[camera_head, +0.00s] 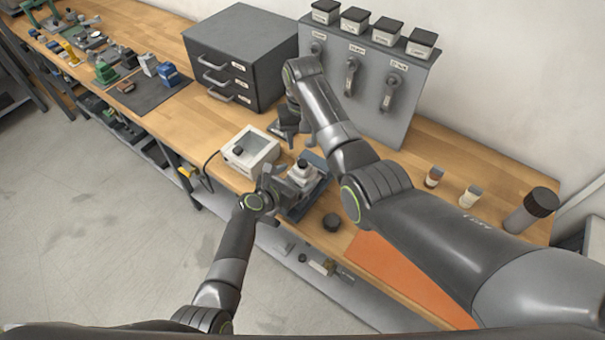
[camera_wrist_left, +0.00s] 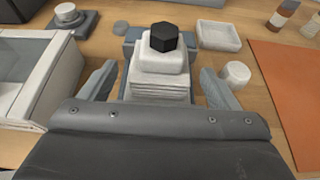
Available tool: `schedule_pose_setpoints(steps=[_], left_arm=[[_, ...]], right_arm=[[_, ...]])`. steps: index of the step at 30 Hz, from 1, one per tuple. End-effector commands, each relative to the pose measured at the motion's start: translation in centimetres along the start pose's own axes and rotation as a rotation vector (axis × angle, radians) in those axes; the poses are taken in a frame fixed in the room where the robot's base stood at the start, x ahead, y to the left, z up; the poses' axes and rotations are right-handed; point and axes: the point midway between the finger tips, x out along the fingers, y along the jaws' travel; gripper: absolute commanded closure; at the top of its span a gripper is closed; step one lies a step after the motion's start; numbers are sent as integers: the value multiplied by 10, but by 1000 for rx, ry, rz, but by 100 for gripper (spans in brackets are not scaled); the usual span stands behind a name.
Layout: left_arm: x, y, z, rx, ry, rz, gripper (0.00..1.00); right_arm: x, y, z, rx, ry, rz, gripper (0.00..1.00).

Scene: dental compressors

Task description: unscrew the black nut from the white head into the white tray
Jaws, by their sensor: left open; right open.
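The white head (camera_head: 301,172) stands on a grey-blue base on the bench, and the black nut (camera_head: 303,162) sits on top of it. In the left wrist view the hexagonal black nut (camera_wrist_left: 164,37) rests on the white head (camera_wrist_left: 160,73). My left gripper (camera_head: 283,183) is open and low at the white head, with one finger on each side; contact is not clear. My right gripper (camera_head: 287,128) is open and empty, behind the head. The small white tray (camera_wrist_left: 219,35) lies behind and right of the head in the wrist view; my right arm seems to hide it in the head view.
Grey drawers (camera_head: 240,55) and a panel with handles (camera_head: 365,80) stand behind.

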Motion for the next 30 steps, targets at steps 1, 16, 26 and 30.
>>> schedule_pose_setpoints(steps=[1, 16, 26, 30], left_arm=[[5, 0, 0, -1, 0, -3, 16], [24, 0, 0, 0, 1, 0, 16], [24, 0, 0, -1, 1, 0, 39], [24, 0, 0, -1, 1, 0, 57]], right_arm=[[0, 0, 0, 0, 0, 0, 56], [0, 0, 0, 0, 0, 0, 56], [0, 0, 0, 0, 0, 0, 56], [0, 0, 0, 0, 0, 0, 56]])
